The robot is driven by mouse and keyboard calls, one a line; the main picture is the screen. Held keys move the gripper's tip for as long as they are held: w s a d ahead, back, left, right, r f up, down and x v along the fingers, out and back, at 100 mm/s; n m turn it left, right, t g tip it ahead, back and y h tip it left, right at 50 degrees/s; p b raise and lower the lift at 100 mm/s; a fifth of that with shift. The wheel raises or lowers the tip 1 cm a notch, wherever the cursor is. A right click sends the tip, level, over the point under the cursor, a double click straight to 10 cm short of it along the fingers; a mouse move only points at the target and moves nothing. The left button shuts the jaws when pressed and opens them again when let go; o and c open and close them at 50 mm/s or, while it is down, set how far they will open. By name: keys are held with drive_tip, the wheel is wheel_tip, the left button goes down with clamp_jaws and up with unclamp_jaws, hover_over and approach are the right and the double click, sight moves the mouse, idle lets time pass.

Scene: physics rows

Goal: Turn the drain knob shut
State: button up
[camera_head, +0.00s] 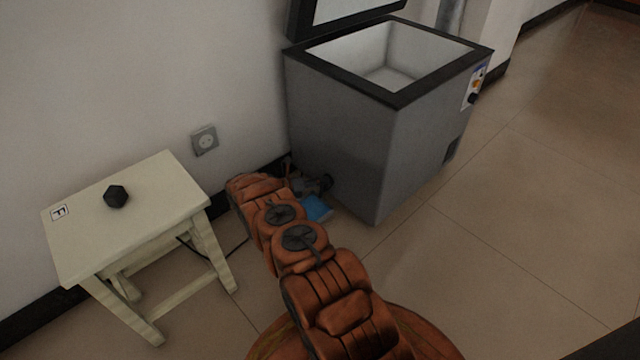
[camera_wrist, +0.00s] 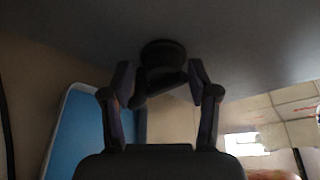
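The drain knob (camera_wrist: 163,52) is a dark round knob with a bar-like handle, low on the side of the grey chest freezer (camera_head: 338,125). In the wrist view my gripper (camera_wrist: 161,78) reaches up to it, with one finger on each side of the handle. The fingers are apart, and a small gap seems to show beside the handle, so I see no firm hold. The handle sits tilted in the wrist view. In the head view my arm hides most of my gripper, and the knob area is small and dark.
A blue tray (camera_head: 317,208) lies on the floor below the knob; it also shows in the wrist view (camera_wrist: 80,135). A cream stool (camera_head: 150,225) with a black hexagonal object (camera_head: 116,196) stands left. A wall socket (camera_head: 204,140) is behind. Floor at right is clear.

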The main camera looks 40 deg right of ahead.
drive_tip(key=shift+s+d, duration=0.1)
drive_tip(key=shift+s, duration=0.1)
drive_tip(key=shift+r, duration=5)
drive_tip(key=shift+r, duration=0.1)
